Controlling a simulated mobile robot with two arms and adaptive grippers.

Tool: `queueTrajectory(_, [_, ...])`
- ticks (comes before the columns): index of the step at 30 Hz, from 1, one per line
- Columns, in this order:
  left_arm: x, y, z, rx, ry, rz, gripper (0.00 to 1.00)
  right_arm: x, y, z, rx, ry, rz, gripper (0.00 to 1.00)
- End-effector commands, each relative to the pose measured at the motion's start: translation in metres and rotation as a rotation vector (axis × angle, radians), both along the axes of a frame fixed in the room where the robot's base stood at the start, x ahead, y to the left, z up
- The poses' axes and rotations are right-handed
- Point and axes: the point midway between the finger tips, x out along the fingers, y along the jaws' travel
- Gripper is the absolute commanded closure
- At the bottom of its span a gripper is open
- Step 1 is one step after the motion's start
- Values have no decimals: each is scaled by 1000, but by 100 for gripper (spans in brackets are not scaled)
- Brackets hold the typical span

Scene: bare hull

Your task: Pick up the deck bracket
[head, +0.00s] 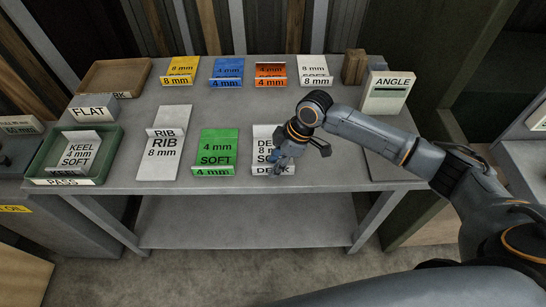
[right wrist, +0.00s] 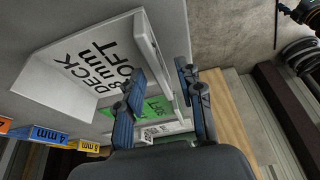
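The deck bracket (head: 265,133) is a white L-shaped plate marked DECK 8 mm SOFT. It lies at the front of the grey table, its low upright lip (head: 272,170) toward the front edge. My right gripper (head: 288,158) is over its front right part and hides some of the lettering. In the right wrist view the bracket's plate (right wrist: 85,65) is at upper left. My right gripper (right wrist: 162,92) is open there, and the lip (right wrist: 152,45) runs into the gap between its two fingers. I cannot tell whether either finger touches it. My left gripper is not in view.
The green soft plate (head: 215,150) and white rib plate (head: 164,150) lie left of the bracket. Yellow, blue, orange and white plates line the back. A green tray (head: 50,150) holds the keel plate. The angle box (head: 388,92) stands at right. The table's front edge (head: 200,188) is close.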

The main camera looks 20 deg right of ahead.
Motion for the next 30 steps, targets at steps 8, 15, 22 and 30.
queueTrajectory(8, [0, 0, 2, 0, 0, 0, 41, 0, 0, -2, 0, 1, -1, 63])
queueTrajectory(15, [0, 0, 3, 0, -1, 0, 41, 0, 0, -5, 0, 1, -1, 63])
queueTrajectory(22, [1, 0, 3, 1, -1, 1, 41, 0, 0, -5, 0, 0, -1, 73])
queueTrajectory(30, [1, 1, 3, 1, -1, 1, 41, 0, 0, -5, 0, 0, -1, 100])
